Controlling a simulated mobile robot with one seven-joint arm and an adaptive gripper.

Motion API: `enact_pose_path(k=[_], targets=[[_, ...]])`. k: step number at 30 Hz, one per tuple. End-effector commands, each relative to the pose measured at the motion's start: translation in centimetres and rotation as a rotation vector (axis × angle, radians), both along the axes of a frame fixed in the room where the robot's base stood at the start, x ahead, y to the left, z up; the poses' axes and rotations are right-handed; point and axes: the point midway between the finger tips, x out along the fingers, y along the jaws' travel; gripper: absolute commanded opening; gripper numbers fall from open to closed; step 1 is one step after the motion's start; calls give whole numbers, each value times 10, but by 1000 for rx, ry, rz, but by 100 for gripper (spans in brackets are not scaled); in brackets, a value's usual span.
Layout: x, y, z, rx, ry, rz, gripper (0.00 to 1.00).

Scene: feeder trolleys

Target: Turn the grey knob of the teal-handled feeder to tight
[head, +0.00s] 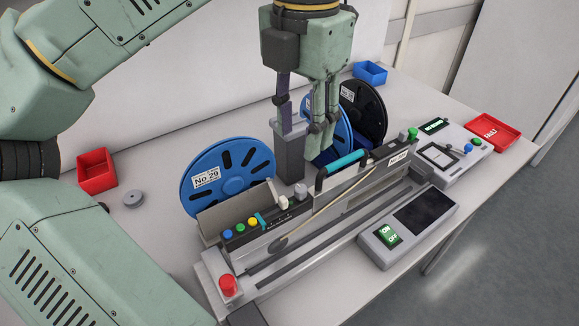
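The feeder with the teal handle (342,163) lies along the table in the head view. A light grey knob (301,191) stands on its top, left of the handle; I cannot read its setting. A smaller pale knob (283,202) and a small teal lever (262,220) are further left. My gripper (303,130) hangs fingers down behind the feeder, above and apart from the grey knob. Its fingers are spread with a gap between them, and nothing shows held. A grey upright block (290,160) stands below the fingers; whether they touch it is unclear.
A blue reel labelled No 29 (233,182), another blue reel (343,128) and a black reel (372,110) stand behind the feeder. A red button (228,285) is at its near end. An ON/OFF box (375,251) stands in front. Red bins and a blue bin (370,73) are around.

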Motion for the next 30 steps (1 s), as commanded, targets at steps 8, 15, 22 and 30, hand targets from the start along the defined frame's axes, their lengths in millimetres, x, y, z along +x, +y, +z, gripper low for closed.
enact_pose_path(k=[8,15,22,30], targets=[[-1,0,-34,-3,1,-5,37],[0,-1,-77,-4,0,-4,37],[-1,-1,-105,-4,0,-4,37],[-1,-1,-106,-4,0,-4,37]])
